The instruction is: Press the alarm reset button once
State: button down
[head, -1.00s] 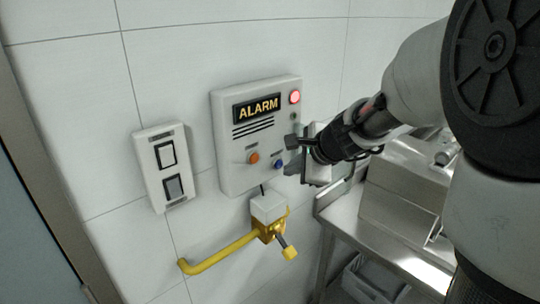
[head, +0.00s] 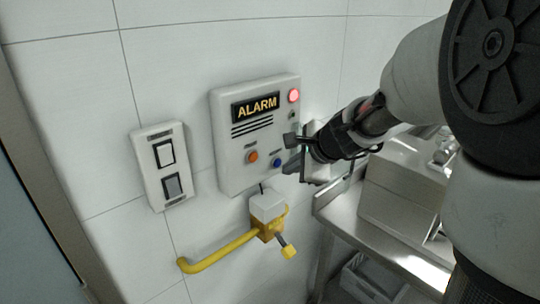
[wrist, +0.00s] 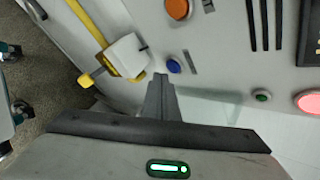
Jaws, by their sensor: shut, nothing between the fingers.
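The white alarm box (head: 225,110) is on the tiled wall with a lit red lamp (head: 294,96), also in the wrist view (wrist: 309,102). Low on it are an orange button (head: 252,157) and a blue button (head: 277,162), each under a label too small to read, so I cannot tell which is reset. My gripper (head: 290,168) is shut and empty at the box's lower right. In the wrist view the fingertips (wrist: 160,80) appear just beside the blue button (wrist: 173,66); the orange button (wrist: 177,8) is farther up. Contact with the box cannot be told.
A small green button or lamp (head: 292,115) is below the red lamp. A white switch panel (head: 150,182) is at left. A yellow pipe with a valve (head: 230,250) runs below the box. A steel table (head: 340,216) with a metal unit is at right.

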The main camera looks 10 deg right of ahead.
dwell(0.8)
jog(key=shift+w+a, duration=0.25)
jog(key=shift+w, duration=0.1)
jog(key=shift+w+a, duration=0.3)
jog(key=shift+w, duration=0.1)
dwell(0.6)
dwell(0.3)
jog(key=shift+s+d, duration=0.5)
jog(key=shift+s, duration=0.25)
jog(key=shift+s+d+b, duration=0.45)
jog(key=shift+s+d, duration=0.3)
jog(key=shift+s, duration=0.25)
jog(key=shift+s+d+b, duration=0.45)
jog(key=shift+s+d, duration=0.3)
jog(key=shift+s, duration=0.25)
